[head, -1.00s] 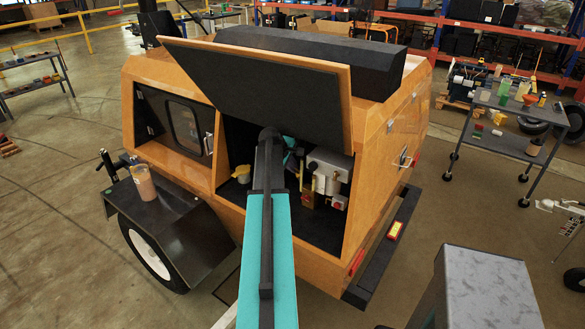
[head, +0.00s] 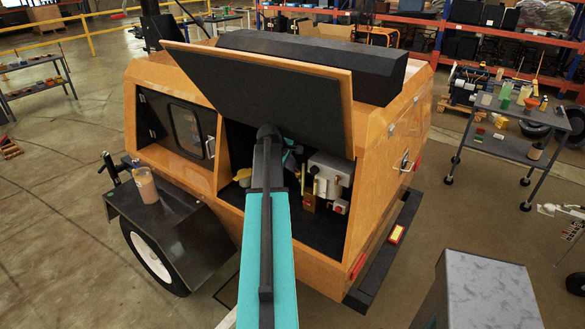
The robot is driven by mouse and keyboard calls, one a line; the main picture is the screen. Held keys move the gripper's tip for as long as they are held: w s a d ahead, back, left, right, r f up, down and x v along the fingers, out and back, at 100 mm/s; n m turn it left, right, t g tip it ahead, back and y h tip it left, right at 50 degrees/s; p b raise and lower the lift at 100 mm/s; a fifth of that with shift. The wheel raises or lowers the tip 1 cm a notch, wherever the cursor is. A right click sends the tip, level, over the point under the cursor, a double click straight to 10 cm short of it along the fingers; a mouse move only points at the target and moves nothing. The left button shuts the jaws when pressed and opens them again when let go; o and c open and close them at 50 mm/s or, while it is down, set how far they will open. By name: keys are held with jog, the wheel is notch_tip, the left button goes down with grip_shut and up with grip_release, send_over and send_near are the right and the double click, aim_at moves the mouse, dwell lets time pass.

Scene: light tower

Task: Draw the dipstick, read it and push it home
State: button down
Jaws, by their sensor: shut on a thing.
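The orange light tower body (head: 385,165) stands with its dark-lined lid (head: 265,85) raised over the open engine bay. My teal and black arm reaches into the bay, and its forward part hides my gripper. I cannot see the fingertips or what is between them. A yellow fitting (head: 243,178) shows at the left of the bay, partly covered by my arm. A thin yellow upright piece (head: 303,178) stands just right of my arm; I cannot tell whether it is the dipstick. No dipstick can be made out clearly.
A grey box with fittings (head: 329,175) fills the right of the bay. The raised lid hangs close above my arm. A jar (head: 145,184) stands on the black fender (head: 175,228) at left. A grey cart (head: 520,143) with bottles stands at right.

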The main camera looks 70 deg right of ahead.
jog(key=c, duration=1.9)
grip_release()
jog(key=shift+d+f, duration=0.1)
jog(key=shift+f, duration=0.1)
